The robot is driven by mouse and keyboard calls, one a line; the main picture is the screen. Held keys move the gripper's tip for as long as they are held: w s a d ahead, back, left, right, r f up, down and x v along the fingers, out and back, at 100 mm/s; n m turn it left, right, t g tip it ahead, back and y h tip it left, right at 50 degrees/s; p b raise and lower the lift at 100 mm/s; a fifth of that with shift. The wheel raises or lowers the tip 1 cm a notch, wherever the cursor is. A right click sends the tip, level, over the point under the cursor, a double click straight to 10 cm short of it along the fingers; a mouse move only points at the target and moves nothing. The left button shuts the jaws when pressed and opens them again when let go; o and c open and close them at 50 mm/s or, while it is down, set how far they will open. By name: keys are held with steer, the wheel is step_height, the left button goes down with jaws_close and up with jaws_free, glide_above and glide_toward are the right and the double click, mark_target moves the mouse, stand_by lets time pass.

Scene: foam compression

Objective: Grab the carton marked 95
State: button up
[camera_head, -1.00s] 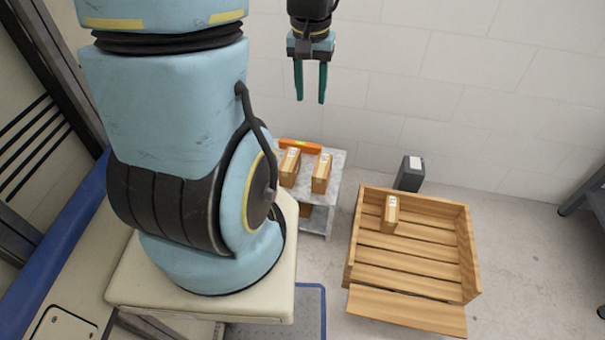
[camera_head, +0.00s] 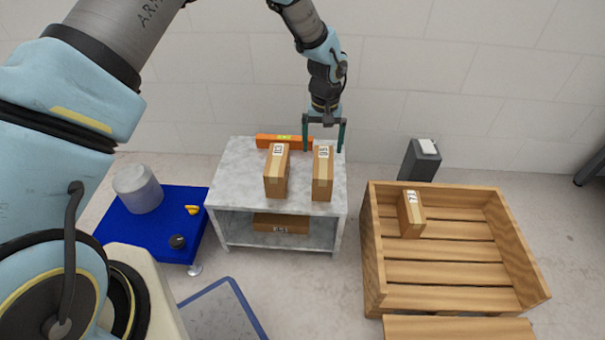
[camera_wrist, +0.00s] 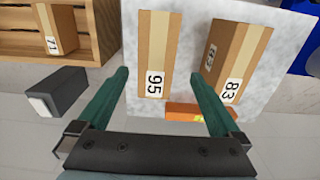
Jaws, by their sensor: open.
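The carton marked 95 (camera_wrist: 153,50) is brown with a pale tape strip and stands on the table. In the head view it is the right-hand carton (camera_head: 322,180) on the tabletop, its label too small to read surely. My gripper (camera_head: 324,148) is open and points down at the far end of this carton. In the wrist view my gripper (camera_wrist: 160,76) has one green finger on each side of the carton's labelled end, with gaps on both sides. Nothing is held.
A carton marked 83 (camera_wrist: 238,55) stands close beside it on the grey marble table (camera_head: 235,180). An orange bar (camera_head: 272,141) lies at the back edge. Another carton (camera_head: 281,223) is on the lower shelf. A wooden crate (camera_head: 372,250) holds a carton marked 71 (camera_wrist: 58,28).

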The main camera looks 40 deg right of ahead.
mark_target(321, 161)
step_height(321, 161, down, 5)
steer(key=shift+w+r+b, duration=0.1)
steer(key=shift+r+b, duration=0.05)
steer(key=shift+b, duration=0.2)
steer(key=shift+s+d+f+b, duration=0.15)
steer(key=shift+f+b, duration=0.15)
steer(key=shift+f, duration=1.1)
steer(key=shift+s+d+f+b, duration=0.15)
steer(key=shift+f+b, duration=0.15)
steer(key=shift+f, duration=1.05)
steer(key=shift+a, duration=0.1)
steer(key=shift+c, duration=0.2)
jaws_close()
steer(key=shift+r, duration=0.1)
